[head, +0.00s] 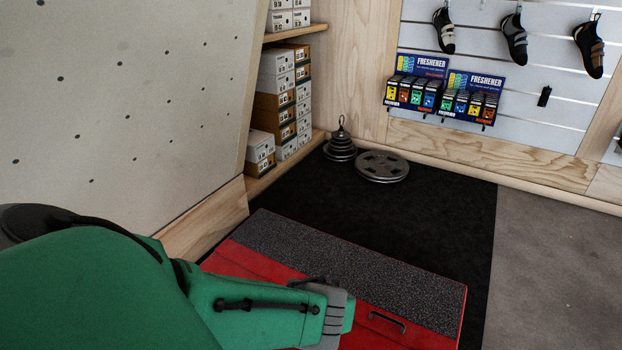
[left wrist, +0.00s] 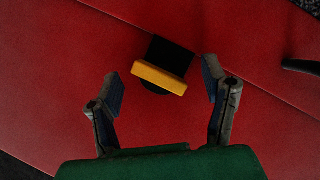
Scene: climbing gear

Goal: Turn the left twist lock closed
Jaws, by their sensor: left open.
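The left twist lock shows in the left wrist view as a yellow bar handle (left wrist: 159,77) on a black base (left wrist: 170,56), set on the red case (left wrist: 60,75). The handle lies slightly tilted across the base. My left gripper (left wrist: 163,85) is open, with one finger on each side of the handle and a gap to both. In the head view my green left arm reaches over the red case (head: 262,265), and the lock is hidden there. My right gripper is in neither view.
The case has a grey speckled top strip (head: 350,270) and a black handle (head: 387,321). It lies on a black mat (head: 440,195). Weight plates (head: 381,167) and a shelf of shoe boxes (head: 277,105) stand behind. A climbing wall (head: 120,90) rises at the left.

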